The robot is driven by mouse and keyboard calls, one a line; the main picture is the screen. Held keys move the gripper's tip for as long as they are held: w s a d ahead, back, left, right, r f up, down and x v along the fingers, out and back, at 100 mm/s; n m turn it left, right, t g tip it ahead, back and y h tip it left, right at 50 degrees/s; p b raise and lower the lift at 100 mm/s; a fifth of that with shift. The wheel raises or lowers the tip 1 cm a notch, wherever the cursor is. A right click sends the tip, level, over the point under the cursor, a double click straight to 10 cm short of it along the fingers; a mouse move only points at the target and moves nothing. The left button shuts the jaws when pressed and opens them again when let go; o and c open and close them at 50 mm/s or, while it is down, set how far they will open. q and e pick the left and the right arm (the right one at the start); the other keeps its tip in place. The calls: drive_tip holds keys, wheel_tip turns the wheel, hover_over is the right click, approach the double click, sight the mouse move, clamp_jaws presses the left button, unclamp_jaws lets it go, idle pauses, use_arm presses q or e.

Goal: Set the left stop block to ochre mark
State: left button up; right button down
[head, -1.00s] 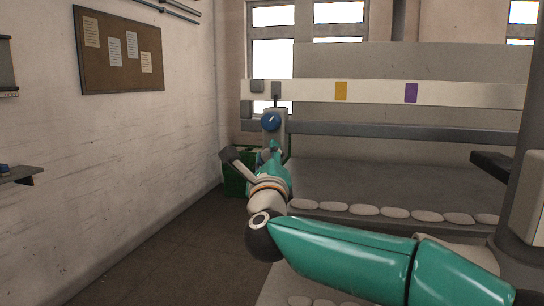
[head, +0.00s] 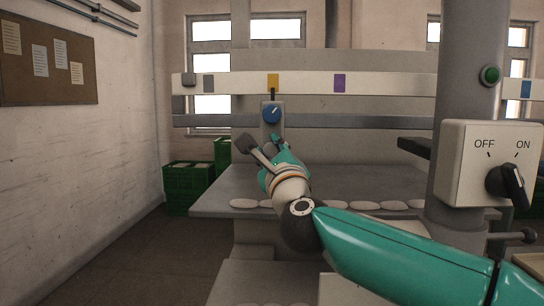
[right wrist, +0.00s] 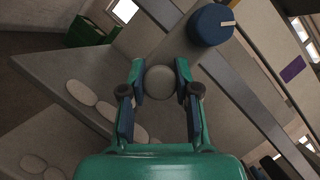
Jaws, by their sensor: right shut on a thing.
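The left stop block (head: 265,131) is a light grey block with a blue knob (head: 272,113) on its face. It sits on the dark lower rail, and its thin dark pointer reaches up to the lower edge of the ochre mark (head: 273,80), in line with it. My right gripper (head: 277,142) is at the block's lower part, which it partly hides. In the right wrist view its fingers (right wrist: 160,80) are shut on a round grey handle (right wrist: 160,88), just below the blue knob (right wrist: 212,25). My left gripper is not in view.
Pale oval pieces (head: 365,205) line the grey table edge. A switch box (head: 480,165) on the column stands at right. Green crates (head: 188,187) stand on the left floor.

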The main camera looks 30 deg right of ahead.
drive_tip(key=shift+w+a+f, duration=0.1)
drive_tip(key=shift+f, duration=0.2)
drive_tip(key=c, duration=0.9)
unclamp_jaws()
drive_tip(key=shift+c, duration=0.2)
drive_tip(key=shift+o, duration=0.6)
drive_tip(key=shift+r, duration=0.1)
drive_tip(key=shift+r, duration=0.1)
drive_tip(key=v, duration=1.2)
